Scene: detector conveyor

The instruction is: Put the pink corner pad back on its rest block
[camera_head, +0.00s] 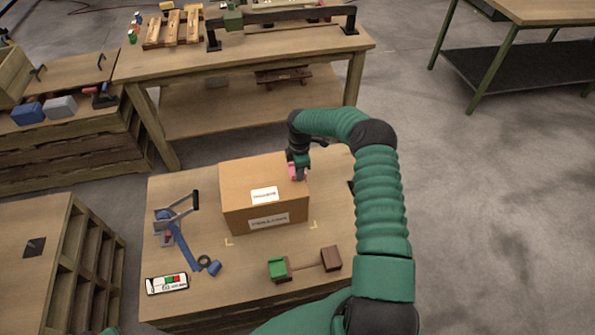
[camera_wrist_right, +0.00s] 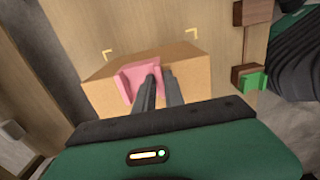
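The pink corner pad (camera_head: 296,173) is at the upper right edge of the cardboard box (camera_head: 237,203). My right gripper (camera_head: 299,160) reaches down to it from above. In the right wrist view the pink pad (camera_wrist_right: 128,82) is against the box (camera_wrist_right: 195,75), and the two dark fingers (camera_wrist_right: 160,75) straddle its right-hand part with little gap. Whether they press on it cannot be told. A brown rest block (camera_head: 331,259) stands bare at the table's front right. Another block beside it carries a green corner pad (camera_head: 277,268). My left gripper is out of view.
A tape dispenser (camera_head: 183,240) and a label panel (camera_head: 167,283) lie left of the box on the work table (camera_head: 195,305). A thin strip (camera_head: 305,267) joins the two blocks.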

